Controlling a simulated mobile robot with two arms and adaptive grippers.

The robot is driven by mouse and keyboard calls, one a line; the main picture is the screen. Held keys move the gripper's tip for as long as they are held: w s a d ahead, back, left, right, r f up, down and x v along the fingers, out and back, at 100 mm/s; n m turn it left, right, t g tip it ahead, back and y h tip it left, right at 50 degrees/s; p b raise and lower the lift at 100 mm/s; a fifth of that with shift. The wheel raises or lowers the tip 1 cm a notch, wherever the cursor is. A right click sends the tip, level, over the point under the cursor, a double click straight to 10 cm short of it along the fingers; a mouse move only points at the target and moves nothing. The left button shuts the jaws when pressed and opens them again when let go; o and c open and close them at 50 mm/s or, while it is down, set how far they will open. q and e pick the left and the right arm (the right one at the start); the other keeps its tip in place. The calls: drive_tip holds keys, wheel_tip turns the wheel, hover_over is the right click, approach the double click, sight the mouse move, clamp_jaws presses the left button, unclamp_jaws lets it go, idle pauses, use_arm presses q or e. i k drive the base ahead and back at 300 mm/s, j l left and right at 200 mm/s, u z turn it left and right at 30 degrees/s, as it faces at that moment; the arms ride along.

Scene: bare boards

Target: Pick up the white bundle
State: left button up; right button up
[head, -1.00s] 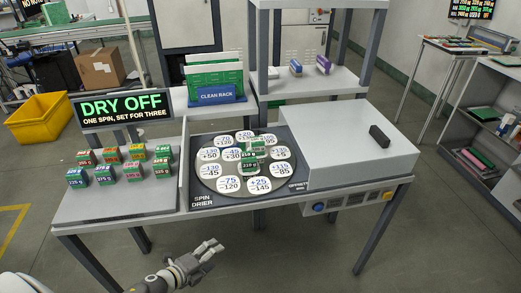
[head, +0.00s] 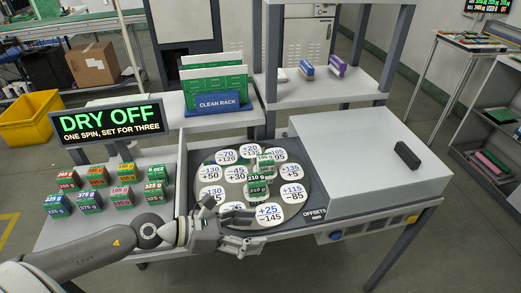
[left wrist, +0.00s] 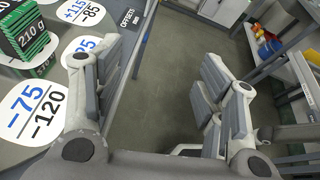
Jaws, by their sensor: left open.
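My left gripper (head: 250,238) is open and empty at the front edge of the round spin drier plate (head: 213,172). In the left wrist view (left wrist: 158,65) its fingers stand wide apart with only floor between them. On the plate several green bundles with white labels sit close together; one reads 210 g (head: 257,191), and it also shows at the left of the left wrist view (left wrist: 24,32), outside the fingers. A small white item (head: 281,75) lies on the back shelf. I cannot tell which one is the white bundle. My right gripper is not in view.
Several coloured bundles (head: 89,202) stand on the left board. A clean rack (head: 216,103) with green sheets is behind the plate. A grey box (head: 345,145) with a black block (head: 407,155) fills the right of the table. Blue (head: 307,71) and purple (head: 338,66) items share the shelf.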

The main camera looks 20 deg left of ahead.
sight(265, 162)
drive_tip(key=i+j, duration=0.8)
